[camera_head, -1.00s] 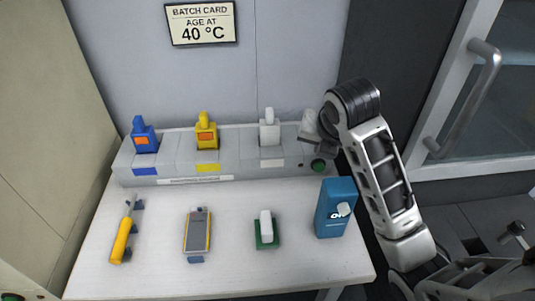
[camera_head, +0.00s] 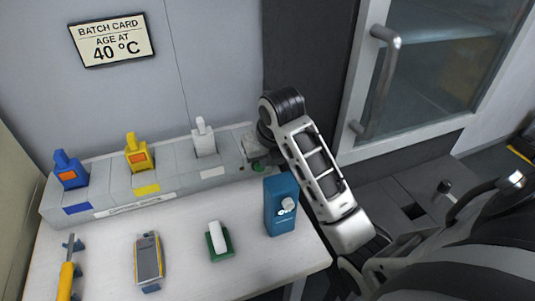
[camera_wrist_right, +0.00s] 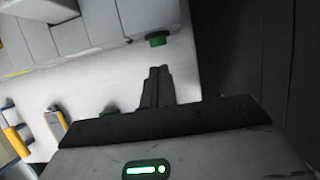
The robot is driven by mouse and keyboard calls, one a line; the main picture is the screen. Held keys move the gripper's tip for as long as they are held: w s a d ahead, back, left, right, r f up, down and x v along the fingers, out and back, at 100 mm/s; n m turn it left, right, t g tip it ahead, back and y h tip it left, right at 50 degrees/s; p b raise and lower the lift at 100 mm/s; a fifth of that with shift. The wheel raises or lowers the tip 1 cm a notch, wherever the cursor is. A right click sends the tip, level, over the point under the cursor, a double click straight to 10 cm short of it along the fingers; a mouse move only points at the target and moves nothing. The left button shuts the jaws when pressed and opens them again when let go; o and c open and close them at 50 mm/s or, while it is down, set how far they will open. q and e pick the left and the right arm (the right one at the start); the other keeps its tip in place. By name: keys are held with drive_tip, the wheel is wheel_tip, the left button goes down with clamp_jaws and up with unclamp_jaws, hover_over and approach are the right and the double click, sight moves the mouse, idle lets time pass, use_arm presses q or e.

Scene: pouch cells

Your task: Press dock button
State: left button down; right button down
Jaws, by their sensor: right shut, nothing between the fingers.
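The dock (camera_head: 110,190) is a long grey block at the back of the white table. Its green button (camera_head: 258,167) is low at the right end of its front; in the right wrist view the button (camera_wrist_right: 157,40) shows just beyond my fingertips. My right gripper (camera_wrist_right: 158,70) is shut and empty, its fingers pointing toward the button with a small gap visible in the picture. In the head view the right gripper (camera_head: 259,152) is close by the button, small and partly hidden by my wrist. My left gripper is out of view.
Blue (camera_head: 70,172), yellow (camera_head: 138,157) and white (camera_head: 203,140) pieces stand in the dock. A blue box (camera_head: 281,204), a green-based white piece (camera_head: 218,240), a handheld meter (camera_head: 149,260) and a yellow-handled tool (camera_head: 66,280) are on the table. A glass-door cabinet (camera_head: 352,150) stands right.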

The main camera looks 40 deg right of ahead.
sight(260, 167)
drive_tip(key=x, duration=0.5)
drive_tip(key=shift+f, duration=0.2)
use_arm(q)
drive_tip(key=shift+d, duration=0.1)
